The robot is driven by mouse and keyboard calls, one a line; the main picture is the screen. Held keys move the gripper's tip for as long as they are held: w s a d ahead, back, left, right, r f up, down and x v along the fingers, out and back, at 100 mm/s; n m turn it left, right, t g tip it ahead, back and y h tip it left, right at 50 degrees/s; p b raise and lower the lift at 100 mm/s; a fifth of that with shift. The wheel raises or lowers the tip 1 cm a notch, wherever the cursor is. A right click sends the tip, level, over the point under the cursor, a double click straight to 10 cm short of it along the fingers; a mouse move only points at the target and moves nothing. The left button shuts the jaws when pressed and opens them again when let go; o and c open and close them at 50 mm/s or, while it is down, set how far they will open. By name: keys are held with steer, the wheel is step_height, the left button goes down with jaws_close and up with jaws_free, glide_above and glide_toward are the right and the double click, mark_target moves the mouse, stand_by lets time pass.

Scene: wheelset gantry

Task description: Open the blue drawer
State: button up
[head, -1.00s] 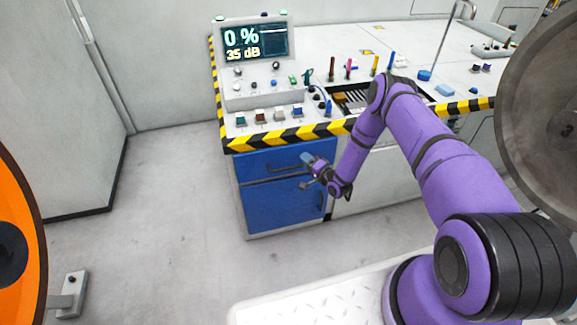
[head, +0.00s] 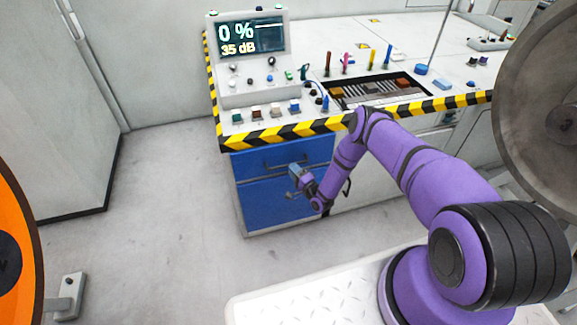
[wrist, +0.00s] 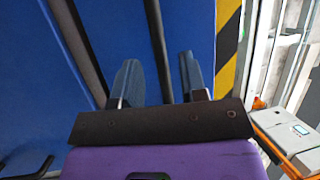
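The blue drawer (head: 249,163) is the upper front of the cabinet under the console and looks shut. Its dark bar handle (head: 285,163) runs across the face. My gripper (head: 294,182) is in front of the drawer's lower right part, just below the handle in the head view. In the wrist view, my gripper (wrist: 160,82) has its two fingers apart, pointing at the blue face (wrist: 118,30). A dark bar (wrist: 156,40), seemingly the handle, lies in line with the gap between them. I cannot tell whether the fingers reach around it.
A larger blue door (head: 262,208) is below the drawer. Yellow-black striped edging (head: 285,132) overhangs above it, with buttons and a display (head: 250,37) on the console. Grey floor (head: 170,190) is open to the left. A large orange wheel (head: 20,215) stands at the left edge.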

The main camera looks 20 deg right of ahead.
steer(key=shift+x, duration=1.8)
jaws_close()
